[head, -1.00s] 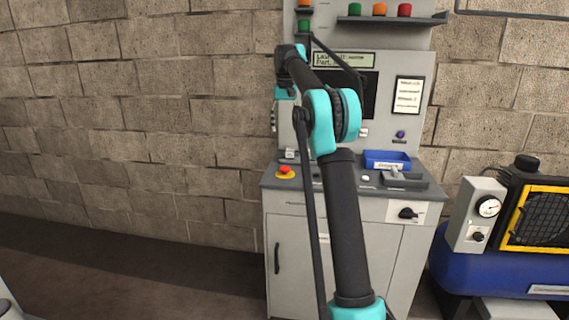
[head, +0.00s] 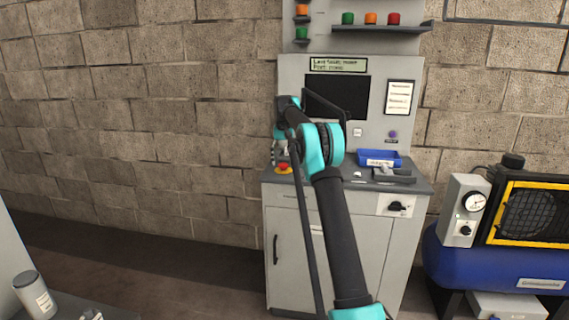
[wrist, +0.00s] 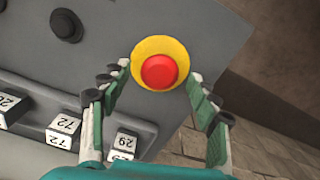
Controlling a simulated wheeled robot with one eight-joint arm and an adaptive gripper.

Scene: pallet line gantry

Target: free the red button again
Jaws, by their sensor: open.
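The red button (wrist: 159,71) is a round red cap on a yellow collar, set in the grey top of a console. In the wrist view it sits at the upper middle, just beyond and between my open fingertips. In the head view the red button (head: 283,168) shows at the left front of the console top, below my gripper (head: 281,152). My gripper (wrist: 160,98) is open and empty, with one finger on each side of the button. I cannot tell whether the fingers touch the collar.
The console top (head: 335,181) also bears a blue tray (head: 380,155) and a grey fixture (head: 395,176). Black knobs (wrist: 66,25) and white numbered blocks (wrist: 64,128) lie left of the button in the wrist view. A blue compressor (head: 480,255) stands at right.

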